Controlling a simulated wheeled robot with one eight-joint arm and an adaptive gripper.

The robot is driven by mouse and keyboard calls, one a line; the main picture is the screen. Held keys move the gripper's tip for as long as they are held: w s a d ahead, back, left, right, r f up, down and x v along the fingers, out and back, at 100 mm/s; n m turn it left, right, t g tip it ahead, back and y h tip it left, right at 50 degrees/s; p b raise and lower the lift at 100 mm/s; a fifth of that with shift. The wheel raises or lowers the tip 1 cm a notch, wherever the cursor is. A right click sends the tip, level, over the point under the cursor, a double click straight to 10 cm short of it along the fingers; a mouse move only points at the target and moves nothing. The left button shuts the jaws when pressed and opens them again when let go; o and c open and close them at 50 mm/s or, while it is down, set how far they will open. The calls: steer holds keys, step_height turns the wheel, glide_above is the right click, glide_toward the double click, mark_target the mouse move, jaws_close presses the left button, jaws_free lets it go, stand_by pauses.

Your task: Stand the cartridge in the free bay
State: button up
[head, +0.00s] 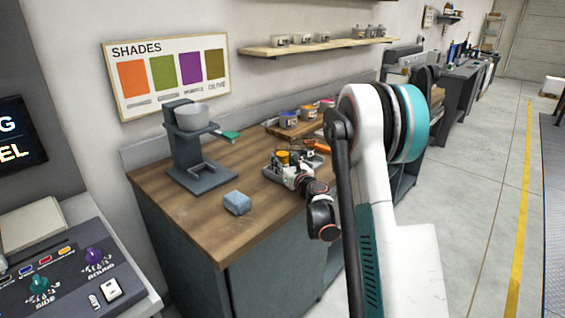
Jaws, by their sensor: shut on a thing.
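My gripper (284,168) is over the wooden bench, low and small in the head view, beside a grey rack (269,175). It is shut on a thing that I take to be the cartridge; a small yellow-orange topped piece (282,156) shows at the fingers. My own wrist and fingers hide most of the rack and the held piece. I cannot tell which bay is free, or whether the held piece is upright or touches the rack.
A grey stand (202,178) holding a pot (192,117) is at left.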

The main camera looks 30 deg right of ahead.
steer(key=shift+f, duration=0.1)
steer(key=o, duration=0.8)
steer(key=shift+o, duration=0.2)
steer(key=shift+s, duration=0.15)
steer(key=s+p, duration=0.1)
steer(key=s, duration=0.7)
steer(key=s+p, duration=0.1)
steer(key=s, duration=0.2)
steer(key=shift+s+a+p, duration=0.25)
steer(key=shift+s+p, duration=0.05)
steer(key=shift+s, duration=0.1)
